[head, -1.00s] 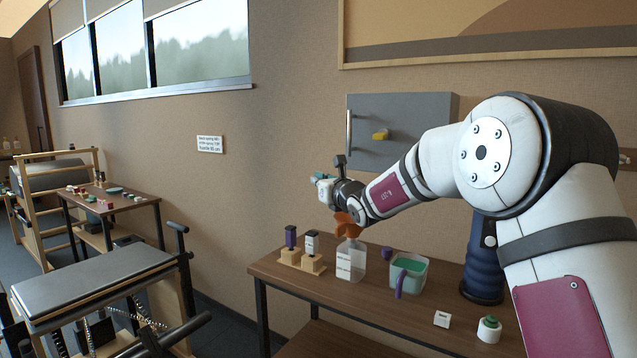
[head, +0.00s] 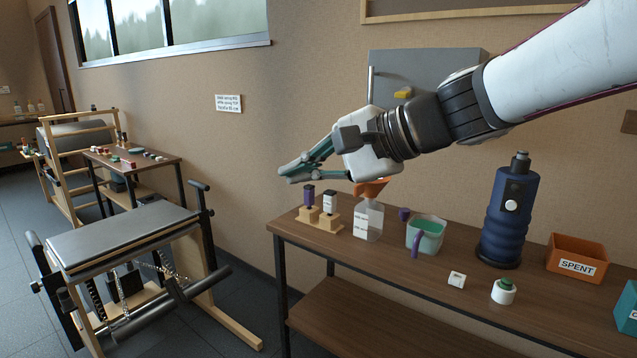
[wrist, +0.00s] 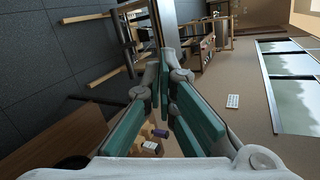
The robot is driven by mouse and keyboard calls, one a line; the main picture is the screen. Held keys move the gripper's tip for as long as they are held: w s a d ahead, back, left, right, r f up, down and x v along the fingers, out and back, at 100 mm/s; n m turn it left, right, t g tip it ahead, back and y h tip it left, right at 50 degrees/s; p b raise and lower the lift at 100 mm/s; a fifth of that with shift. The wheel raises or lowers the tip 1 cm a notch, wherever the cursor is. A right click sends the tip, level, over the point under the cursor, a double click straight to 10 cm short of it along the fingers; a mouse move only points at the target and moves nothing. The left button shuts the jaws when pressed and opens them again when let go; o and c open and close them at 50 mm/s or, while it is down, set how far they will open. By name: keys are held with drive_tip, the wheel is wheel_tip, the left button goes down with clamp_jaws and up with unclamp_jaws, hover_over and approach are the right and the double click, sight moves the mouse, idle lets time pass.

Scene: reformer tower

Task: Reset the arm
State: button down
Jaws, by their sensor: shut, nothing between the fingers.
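My gripper (head: 284,176) is in the head view, in the air above the left end of the wooden table (head: 345,290). It points left, with its teal fingers shut and nothing held. My white arm reaches in from the upper right. In the wrist view my gripper (wrist: 165,65) shows its two teal finger pads brought together at the tips. It is apart from the table and from the things on it.
A grey cabinet (head: 425,75) hangs behind. An exercise chair (head: 120,235) stands left.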

drive_tip(key=s+d+f+n+g+h, duration=0.25)
drive_tip(key=s+d+f+h, duration=0.2)
drive_tip(key=s+d, duration=0.4)
drive_tip(key=s+d+f+n+g+h, duration=0.1)
drive_tip(key=s+d+f+n+h, duration=0.35)
drive_tip(key=s, duration=0.75)
drive_tip(key=s+d+f+n+g+h, duration=0.1)
drive_tip(key=s+d+f+g+h, duration=0.1)
drive_tip(key=s+d+f, duration=0.65)
wheel_tip(320, 180, up, 21)
drive_tip(key=s+t+p, duration=0.1)
drive_tip(key=t+p, duration=0.2)
drive_tip(key=p, duration=1.5)
drive_tip(key=shift+s+n+t, duration=0.2)
drive_tip(key=shift+n+t, duration=0.1)
drive_tip(key=shift+t, duration=0.05)
